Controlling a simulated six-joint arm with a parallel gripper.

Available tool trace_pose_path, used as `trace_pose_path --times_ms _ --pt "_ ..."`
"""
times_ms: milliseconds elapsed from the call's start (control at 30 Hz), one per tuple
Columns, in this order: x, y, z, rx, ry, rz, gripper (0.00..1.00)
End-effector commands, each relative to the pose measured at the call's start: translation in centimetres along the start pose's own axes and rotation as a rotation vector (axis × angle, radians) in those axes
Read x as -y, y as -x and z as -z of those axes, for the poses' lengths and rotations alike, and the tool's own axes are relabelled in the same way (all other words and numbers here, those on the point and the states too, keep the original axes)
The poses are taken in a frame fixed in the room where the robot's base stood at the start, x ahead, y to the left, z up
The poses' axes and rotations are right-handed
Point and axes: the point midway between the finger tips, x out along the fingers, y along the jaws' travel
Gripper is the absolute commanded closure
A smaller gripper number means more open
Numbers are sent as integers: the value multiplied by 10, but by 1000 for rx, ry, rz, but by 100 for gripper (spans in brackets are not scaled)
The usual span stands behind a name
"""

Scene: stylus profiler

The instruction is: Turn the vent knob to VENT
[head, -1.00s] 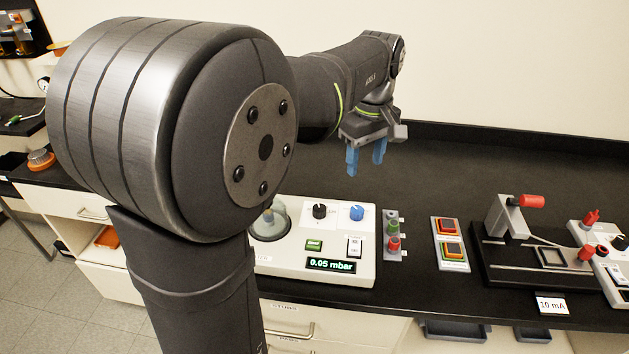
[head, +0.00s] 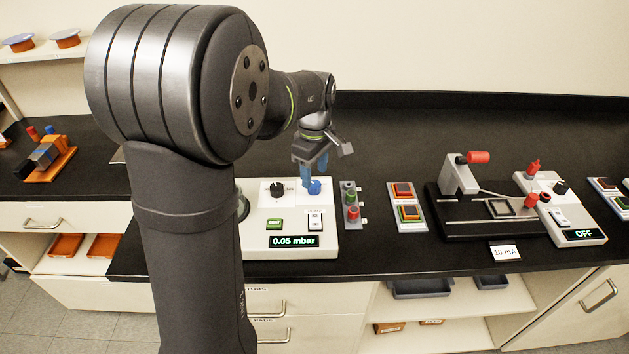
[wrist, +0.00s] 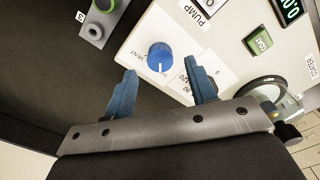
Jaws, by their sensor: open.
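The blue vent knob (head: 314,187) sits at the back right of the white control box (head: 255,225), whose display reads 0.05 mbar. In the wrist view the knob (wrist: 160,54) shows a white pointer line toward the gripper side, with a VENT label to its left. My gripper (head: 308,180) is open, its blue fingers pointing down at the knob. In the wrist view the fingers (wrist: 160,70) stand on either side of the knob's line, with a gap to it in the picture. I cannot tell whether either finger touches it.
A black knob (head: 277,188), a green button (head: 275,224) and a PUMP rocker switch (head: 315,221) share the box. A grey holder with green and red pieces (head: 351,205) stands close on the right. My arm hides the box's left part.

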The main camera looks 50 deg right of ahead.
Motion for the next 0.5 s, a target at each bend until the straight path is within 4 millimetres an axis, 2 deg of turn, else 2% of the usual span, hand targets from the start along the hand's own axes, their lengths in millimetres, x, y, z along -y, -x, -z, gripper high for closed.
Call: trace_pose_path --times_ms 33,200,500 --pt "1 -10 0 1 0 3 48" --pt "0 -30 0 0 -1 1 48" --pt "0 -38 0 0 -1 0 48"
